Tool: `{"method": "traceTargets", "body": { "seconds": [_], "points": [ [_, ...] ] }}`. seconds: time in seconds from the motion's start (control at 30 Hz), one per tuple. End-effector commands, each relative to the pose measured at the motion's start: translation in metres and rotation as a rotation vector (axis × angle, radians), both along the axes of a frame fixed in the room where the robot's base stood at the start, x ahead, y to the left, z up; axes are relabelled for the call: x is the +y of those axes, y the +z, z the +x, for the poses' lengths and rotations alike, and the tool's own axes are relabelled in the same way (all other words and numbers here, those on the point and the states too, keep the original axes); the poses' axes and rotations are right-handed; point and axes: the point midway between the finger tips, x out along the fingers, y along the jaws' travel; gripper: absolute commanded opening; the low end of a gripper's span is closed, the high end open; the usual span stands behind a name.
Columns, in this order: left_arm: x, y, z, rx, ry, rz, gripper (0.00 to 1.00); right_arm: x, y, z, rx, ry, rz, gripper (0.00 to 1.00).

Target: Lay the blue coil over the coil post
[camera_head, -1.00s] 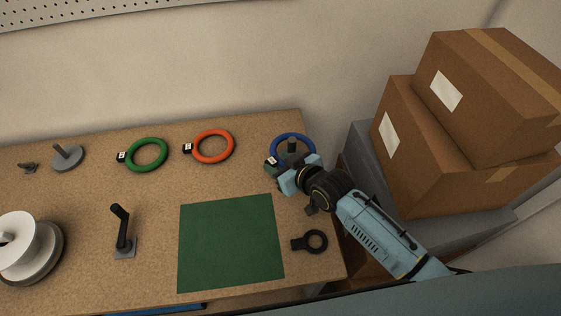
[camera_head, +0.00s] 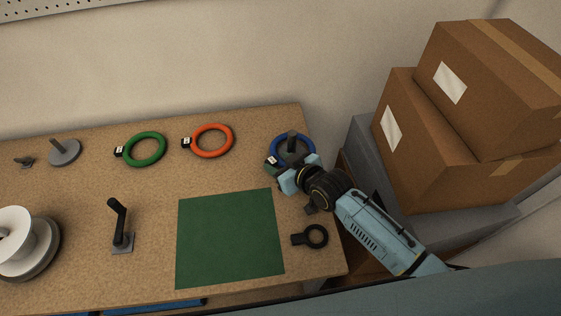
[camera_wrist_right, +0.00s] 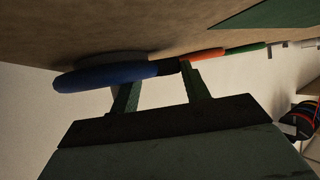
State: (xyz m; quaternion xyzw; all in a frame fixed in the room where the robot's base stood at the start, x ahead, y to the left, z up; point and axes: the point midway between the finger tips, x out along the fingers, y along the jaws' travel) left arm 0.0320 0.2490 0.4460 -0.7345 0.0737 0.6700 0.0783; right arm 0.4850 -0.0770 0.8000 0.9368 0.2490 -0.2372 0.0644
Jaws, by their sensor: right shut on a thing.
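The blue coil (camera_head: 306,139) is at the back right corner of the bench, close to its top. My right gripper (camera_head: 286,164) is over the coil's near side and shut on it, hiding part of the ring. In the right wrist view the blue coil (camera_wrist_right: 100,77) lies across the fingertips (camera_wrist_right: 160,88), close to the bench surface. I cannot tell whether it touches the bench. My left gripper is out of view.
An orange coil (camera_head: 228,145) and a green coil (camera_head: 160,150) lie between the blue coil and the post. A black crank-like stand (camera_head: 119,225), white spool (camera_head: 15,238), green mat (camera_head: 230,238) and black ring tool (camera_head: 316,237) occupy the front. Cardboard boxes (camera_head: 420,150) stand right.

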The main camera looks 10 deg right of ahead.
Motion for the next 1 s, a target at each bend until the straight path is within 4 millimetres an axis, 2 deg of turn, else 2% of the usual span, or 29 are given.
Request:
{"method": "traceTargets", "body": {
  "seconds": [0.07, 0.1, 0.27, 0.63, 0.77, 1.0],
  "points": [
    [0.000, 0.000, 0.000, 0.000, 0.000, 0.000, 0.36, 0.000, 0.001, 0.001, -0.003, 0.000, 0.001, 0.18],
    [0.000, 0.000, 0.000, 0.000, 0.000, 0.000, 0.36, 0.000, 0.001, 0.001, -0.003, 0.000, 0.001, 0.50],
    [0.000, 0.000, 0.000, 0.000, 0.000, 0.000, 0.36, 0.000, 0.001, 0.000, -0.002, 0.000, 0.001, 0.71],
    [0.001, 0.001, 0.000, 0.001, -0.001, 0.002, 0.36, -0.003, 0.000, 0.000, 0.001, -0.003, -0.004, 0.72],
    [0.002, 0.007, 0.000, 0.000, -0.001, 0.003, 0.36, -0.011, 0.009, -0.014, 0.002, -0.003, -0.007, 0.72],
    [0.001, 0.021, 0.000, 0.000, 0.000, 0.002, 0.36, -0.032, 0.036, -0.056, 0.000, 0.001, -0.004, 0.72]
  ]
}}
